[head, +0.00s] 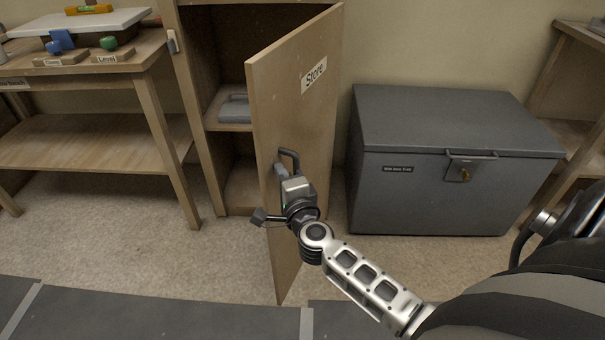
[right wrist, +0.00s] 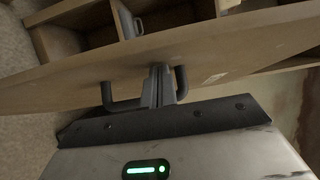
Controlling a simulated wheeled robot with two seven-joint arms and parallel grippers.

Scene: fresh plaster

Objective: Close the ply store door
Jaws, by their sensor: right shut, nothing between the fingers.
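The ply store door (head: 303,95), labelled "Store", stands wide open from its cabinet (head: 190,75) in the head view. A dark bar handle (head: 290,157) is on its labelled face. My right gripper (head: 281,170) is at the handle, its fingers shut with nothing between them. In the right wrist view, the shut fingers (right wrist: 158,85) reach toward the door panel (right wrist: 200,55) between the two posts of the handle (right wrist: 108,95). I cannot tell whether they touch the door. My left gripper is not in view.
A grey chest (head: 450,160) with a latch stands right of the door. A wooden bench (head: 90,140) with labelled items is at the left. A grey object (head: 235,108) lies on a cabinet shelf. The carpet (head: 130,240) left of the door is clear.

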